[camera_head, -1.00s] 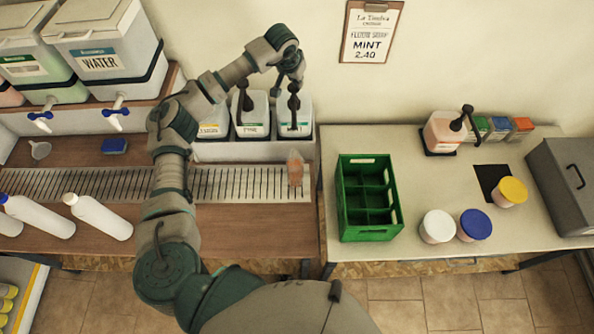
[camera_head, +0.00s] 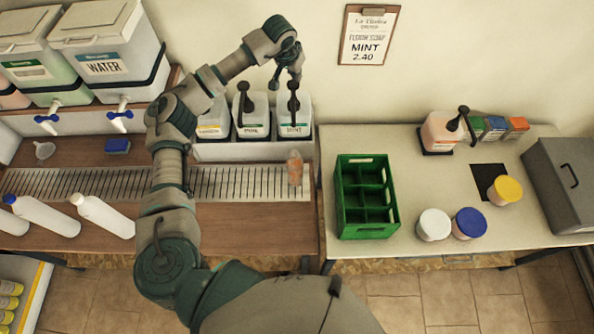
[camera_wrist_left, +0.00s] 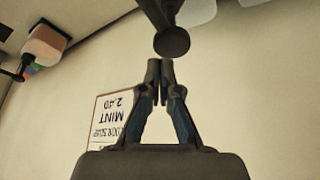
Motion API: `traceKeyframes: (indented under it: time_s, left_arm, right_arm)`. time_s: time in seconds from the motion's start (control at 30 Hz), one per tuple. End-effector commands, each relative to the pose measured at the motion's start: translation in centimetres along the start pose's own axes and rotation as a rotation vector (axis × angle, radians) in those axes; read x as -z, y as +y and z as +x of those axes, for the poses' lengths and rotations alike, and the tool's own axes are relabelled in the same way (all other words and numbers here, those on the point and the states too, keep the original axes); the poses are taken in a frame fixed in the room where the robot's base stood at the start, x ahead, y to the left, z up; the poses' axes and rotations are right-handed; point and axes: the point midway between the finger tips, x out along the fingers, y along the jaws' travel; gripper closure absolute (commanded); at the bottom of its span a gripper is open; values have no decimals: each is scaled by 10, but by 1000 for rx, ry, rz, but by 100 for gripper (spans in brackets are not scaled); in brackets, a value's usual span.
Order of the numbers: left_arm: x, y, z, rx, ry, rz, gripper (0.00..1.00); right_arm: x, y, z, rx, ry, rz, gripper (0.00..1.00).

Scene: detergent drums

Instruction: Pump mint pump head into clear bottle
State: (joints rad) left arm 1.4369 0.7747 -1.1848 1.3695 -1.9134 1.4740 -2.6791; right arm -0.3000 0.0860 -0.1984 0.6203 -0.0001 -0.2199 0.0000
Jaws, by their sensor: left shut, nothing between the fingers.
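The mint drum (camera_head: 296,126) is the right one of three white drums behind the grate. Its black pump head (camera_head: 294,86) points up, and it also shows large at the top of the left wrist view (camera_wrist_left: 172,42). A small clear bottle (camera_head: 295,170) with an orange-pink tint stands upright on the grate below this drum. My left gripper (camera_head: 294,74) is just above the pump head, shut and empty. In the left wrist view its fingertips (camera_wrist_left: 159,64) meet close to the pump head; I cannot tell whether they touch. My right gripper is out of view.
The middle drum (camera_head: 251,122) has its own black pump close to the left. White bottles (camera_head: 103,215) lie at the front left. A green crate (camera_head: 367,232) and several tubs stand on the right table. A mint price sign (camera_head: 368,35) hangs on the wall.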

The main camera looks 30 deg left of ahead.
Motion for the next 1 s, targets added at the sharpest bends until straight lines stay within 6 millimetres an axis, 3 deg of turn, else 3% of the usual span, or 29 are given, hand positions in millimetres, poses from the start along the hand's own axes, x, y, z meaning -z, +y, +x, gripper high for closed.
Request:
traceKeyframes:
  time_s: [0.27,0.6,1.0]
  left_arm:
    - [-8,-7,17,-2,-2,-6,100]
    - [-15,-1,35,1,-4,-3,100]
    - [-22,-2,52,-1,-5,-2,100]
  right_arm:
    - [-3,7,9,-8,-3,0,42]
    - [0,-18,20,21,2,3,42]
    - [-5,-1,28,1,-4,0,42]
